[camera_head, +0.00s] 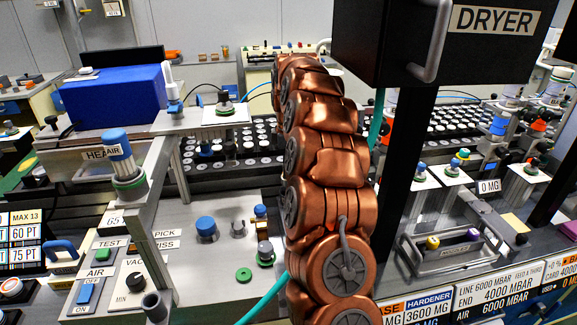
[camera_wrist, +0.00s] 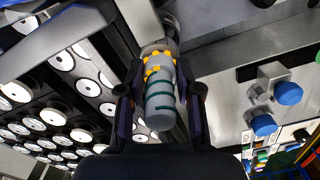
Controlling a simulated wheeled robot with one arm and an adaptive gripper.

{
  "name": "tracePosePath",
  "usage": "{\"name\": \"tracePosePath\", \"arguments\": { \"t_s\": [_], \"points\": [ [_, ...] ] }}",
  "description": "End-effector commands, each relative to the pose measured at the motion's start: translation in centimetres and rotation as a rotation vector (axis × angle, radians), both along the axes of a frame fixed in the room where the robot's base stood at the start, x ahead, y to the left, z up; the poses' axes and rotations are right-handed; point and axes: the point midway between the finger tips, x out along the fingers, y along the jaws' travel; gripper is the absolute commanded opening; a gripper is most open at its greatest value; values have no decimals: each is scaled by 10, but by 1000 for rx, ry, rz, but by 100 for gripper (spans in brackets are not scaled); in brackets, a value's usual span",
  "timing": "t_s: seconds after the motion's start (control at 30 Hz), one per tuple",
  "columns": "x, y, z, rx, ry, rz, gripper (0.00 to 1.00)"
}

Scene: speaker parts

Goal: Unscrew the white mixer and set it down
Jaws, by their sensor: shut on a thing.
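In the wrist view, my gripper (camera_wrist: 160,78) is shut on a pale grey-white cylinder with a dark teal spiral, which looks like the white mixer (camera_wrist: 159,112). Its dark fingers lie on both sides of it. Yellow dots ring the mixer toward its far end. That end meets a grey metal part (camera_wrist: 172,32) close to a bright metal bar (camera_wrist: 138,16). I cannot tell whether the mixer is still joined there. In the head view my copper arm reaches away from me, and the gripper and mixer are hidden behind it.
In the wrist view, rows of white-topped round parts (camera_wrist: 45,117) lie left, and blue-capped posts (camera_wrist: 287,93) stand right. In the head view, the dryer box (camera_head: 455,45) hangs close right of my arm. A blue-capped part (camera_head: 206,229) stands on the grey bench (camera_head: 200,275), which has some bare room.

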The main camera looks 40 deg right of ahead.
Motion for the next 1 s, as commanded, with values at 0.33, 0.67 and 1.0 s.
{"name": "tracePosePath", "arguments": {
  "t_s": [0.33,0.67,1.0],
  "points": [
    [0,0,2,0,0,97,20],
    [3,-1,3,-9,-8,155,48],
    [5,-3,5,-16,-14,151,47]
  ]
}}
